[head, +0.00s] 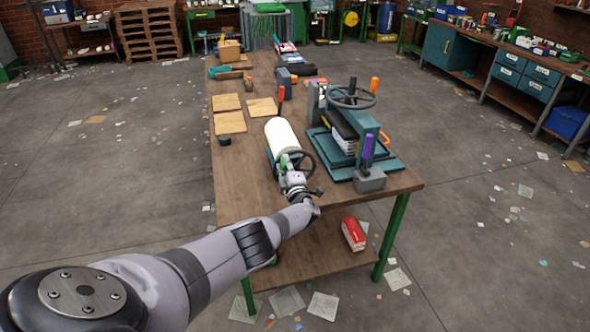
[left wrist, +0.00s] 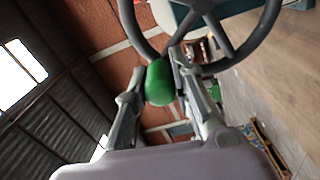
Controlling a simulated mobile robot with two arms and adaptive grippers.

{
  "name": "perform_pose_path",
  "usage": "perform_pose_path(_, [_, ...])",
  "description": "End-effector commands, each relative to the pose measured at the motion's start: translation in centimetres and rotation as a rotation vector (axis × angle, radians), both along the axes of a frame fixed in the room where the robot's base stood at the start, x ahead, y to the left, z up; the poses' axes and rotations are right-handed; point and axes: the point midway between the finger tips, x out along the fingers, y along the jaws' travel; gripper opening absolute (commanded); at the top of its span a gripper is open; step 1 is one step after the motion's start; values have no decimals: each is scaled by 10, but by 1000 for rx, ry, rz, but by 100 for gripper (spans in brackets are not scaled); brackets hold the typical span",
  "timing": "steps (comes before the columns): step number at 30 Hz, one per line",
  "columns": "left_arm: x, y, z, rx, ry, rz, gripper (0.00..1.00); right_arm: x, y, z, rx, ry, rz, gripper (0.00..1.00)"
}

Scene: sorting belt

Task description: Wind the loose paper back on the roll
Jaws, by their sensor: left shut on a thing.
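The white paper roll (head: 281,135) lies on the wooden table, on a blue-green holder partly hidden beneath it. I cannot make out a loose paper end. A dark spoked handwheel (head: 306,163) is at the roll's near end; it also shows large in the left wrist view (left wrist: 228,50). My left gripper (head: 287,162) is at this wheel. In the left wrist view the left gripper (left wrist: 160,84) is shut on the wheel's green knob (left wrist: 160,80), with a finger on each side. My right gripper is not in view.
A blue-green press (head: 380,165) stands close to the right of the roll. A grey block with a purple-handled tool (head: 370,181) is near the table's front right. Wooden boards (head: 230,123) and a black puck (head: 224,140) lie left. The table's front left (head: 235,185) is clear.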

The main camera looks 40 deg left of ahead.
Motion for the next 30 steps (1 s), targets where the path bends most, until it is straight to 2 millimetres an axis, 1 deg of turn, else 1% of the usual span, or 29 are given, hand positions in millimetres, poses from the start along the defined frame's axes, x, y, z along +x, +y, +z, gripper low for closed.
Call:
perform_pose_path(1, [1,1,1,9,12,-5,0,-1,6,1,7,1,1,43])
perform_pose_path(5, [0,5,1,24,33,-4,0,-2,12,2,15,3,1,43])
perform_pose_path(21, [0,7,0,32,48,-7,0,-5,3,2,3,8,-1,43])
perform_pose_path(22, [0,7,0,32,48,-7,24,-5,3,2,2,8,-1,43])
perform_pose_path(30, [0,8,1,33,47,-4,42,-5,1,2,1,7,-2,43])
